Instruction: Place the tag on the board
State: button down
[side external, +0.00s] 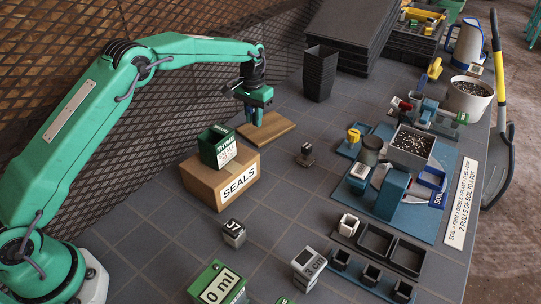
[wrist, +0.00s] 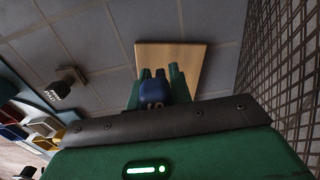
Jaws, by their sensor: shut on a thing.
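My gripper (side external: 254,118) is shut on the tag (wrist: 152,90), a small dark blue piece with pale marks on its face. The marks are too small to read. The tag shows between the green fingers in the wrist view; in the side view it is hard to make out from the fingers. The board (side external: 280,129) is a flat light wood slab on the tiled worktop. It also shows beyond the fingertips in the wrist view (wrist: 185,58). My gripper points down over the board's far left part. I cannot tell whether the tag touches the board.
A cardboard SEALS box (side external: 205,186) with a green carton (side external: 212,150) on it stands close in front of the board. A small dark block (side external: 305,154) stands to the right. A black pot stack (side external: 320,73) is behind. The blue mixer station (side external: 392,192) is farther right.

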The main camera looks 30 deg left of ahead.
jog(key=shift+a+f, duration=0.1)
jog(key=shift+f, duration=0.05)
jog(key=shift+f, duration=1.9)
jog(key=shift+f, duration=0.15)
jog(key=c, duration=1.3)
grip_release()
notch_tip(320, 180, up, 12)
jog(key=shift+f, duration=0.1)
jog(key=shift+r, duration=0.3)
